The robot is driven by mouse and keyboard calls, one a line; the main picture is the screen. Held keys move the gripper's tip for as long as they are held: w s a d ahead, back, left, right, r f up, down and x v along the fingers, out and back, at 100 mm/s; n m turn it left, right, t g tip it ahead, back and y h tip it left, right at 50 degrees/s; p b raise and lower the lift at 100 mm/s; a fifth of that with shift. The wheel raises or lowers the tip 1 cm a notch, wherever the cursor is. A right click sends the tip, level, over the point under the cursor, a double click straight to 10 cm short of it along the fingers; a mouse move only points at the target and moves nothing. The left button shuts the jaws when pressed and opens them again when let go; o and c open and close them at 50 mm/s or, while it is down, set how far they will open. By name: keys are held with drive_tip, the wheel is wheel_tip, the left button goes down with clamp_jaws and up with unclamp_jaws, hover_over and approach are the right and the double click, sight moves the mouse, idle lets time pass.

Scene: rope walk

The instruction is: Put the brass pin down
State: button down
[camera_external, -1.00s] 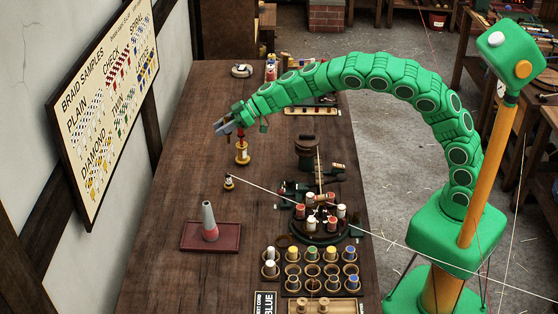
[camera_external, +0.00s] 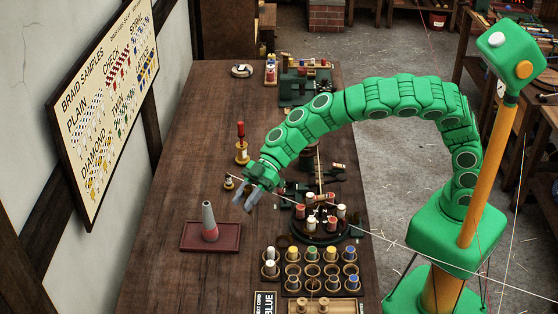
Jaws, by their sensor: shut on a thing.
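My gripper (camera_external: 246,198) hangs low over the middle of the bench, with its grey fingers pointing down and to the left. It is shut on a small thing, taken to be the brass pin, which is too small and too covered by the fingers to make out. A red-handled tool stands upright in a brass holder (camera_external: 242,153) behind and left of the gripper. A small brass-based post (camera_external: 229,182) with a white cord stands just left of the gripper. A grey cone with a red foot (camera_external: 209,222) stands on a dark red tray (camera_external: 187,246) in front and to the left.
A round carrier with several bobbins (camera_external: 319,238) stands right of the gripper. A rack of several spools (camera_external: 310,272) lies at the front. A thin cord crosses the bench to the right. The bench's left side (camera_external: 165,190) is bare.

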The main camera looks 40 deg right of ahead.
drive_tip(key=s+a+n+g, duration=0.1)
drive_tip(key=s, duration=0.4)
wheel_tip(320, 180, down, 11)
drive_tip(key=shift+w+a+f, duration=1.1)
drive_tip(key=shift+a+f, duration=1)
drive_tip(key=shift+w+a+f, duration=1.15)
drive_tip(key=shift+a+f, duration=0.95)
drive_tip(key=shift+f, duration=0.05)
drive_tip(key=shift+w+a+f, duration=1.1)
drive_tip(key=shift+a+f, duration=1)
drive_tip(key=shift+f, duration=0.15)
drive_tip(key=c, duration=0.8)
unclamp_jaws()
